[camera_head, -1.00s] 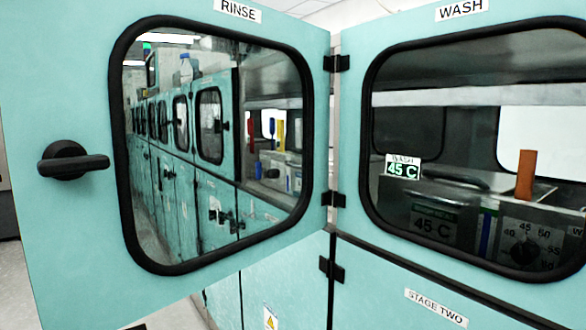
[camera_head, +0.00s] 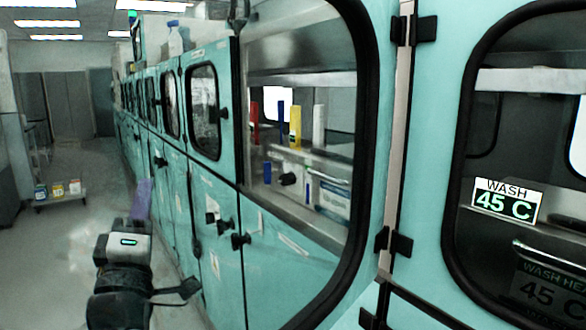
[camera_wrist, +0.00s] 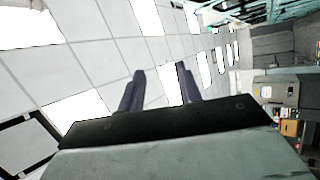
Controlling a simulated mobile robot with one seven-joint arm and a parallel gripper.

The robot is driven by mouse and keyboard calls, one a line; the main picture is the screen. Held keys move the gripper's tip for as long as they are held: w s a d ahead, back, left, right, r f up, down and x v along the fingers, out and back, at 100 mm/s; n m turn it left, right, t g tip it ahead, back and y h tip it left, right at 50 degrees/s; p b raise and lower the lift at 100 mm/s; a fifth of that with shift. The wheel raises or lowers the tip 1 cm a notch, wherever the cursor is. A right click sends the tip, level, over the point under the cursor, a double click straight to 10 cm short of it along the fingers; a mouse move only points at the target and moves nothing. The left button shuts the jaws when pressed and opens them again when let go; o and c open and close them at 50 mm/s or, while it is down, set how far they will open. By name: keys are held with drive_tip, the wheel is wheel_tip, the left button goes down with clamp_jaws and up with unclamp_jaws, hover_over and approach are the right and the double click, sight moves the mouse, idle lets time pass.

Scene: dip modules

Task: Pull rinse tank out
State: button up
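The open rinse door (camera_head: 385,150) fills the middle right of the head view, cut off by the frame. Through its window a module interior shows a steel, box-like unit (camera_head: 325,170) with a bar handle and a pale blue-marked front. Its label is unreadable, so I cannot tell whether it is the rinse tank. My gripper (camera_head: 142,200) points up at the lower left, in front of the teal cabinets and well left of that unit. In the wrist view my gripper (camera_wrist: 160,72) has its two purple-grey fingers apart, with nothing between them and ceiling behind.
The wash module (camera_head: 505,200), reading 45 C, is at the right with its door shut. A row of teal cabinets (camera_head: 180,190) runs back from it. The aisle floor (camera_head: 70,255) at left is open, with a low cart (camera_head: 58,195) farther back.

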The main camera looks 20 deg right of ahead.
drive_tip(key=d+f+m+g+h+p, duration=0.3)
drive_tip(key=d+g+h, duration=0.85)
drive_tip(key=d, duration=1.15)
drive_tip(key=p+x, duration=0.1)
drive_tip(key=x, duration=1.2)
drive_tip(key=shift+w+f+m+p, duration=0.2)
drive_tip(key=shift+w+m+p, duration=0.15)
drive_tip(key=shift+m+p, duration=0.05)
drive_tip(key=shift+a+t, duration=0.15)
drive_tip(key=shift+t, duration=0.1)
clamp_jaws()
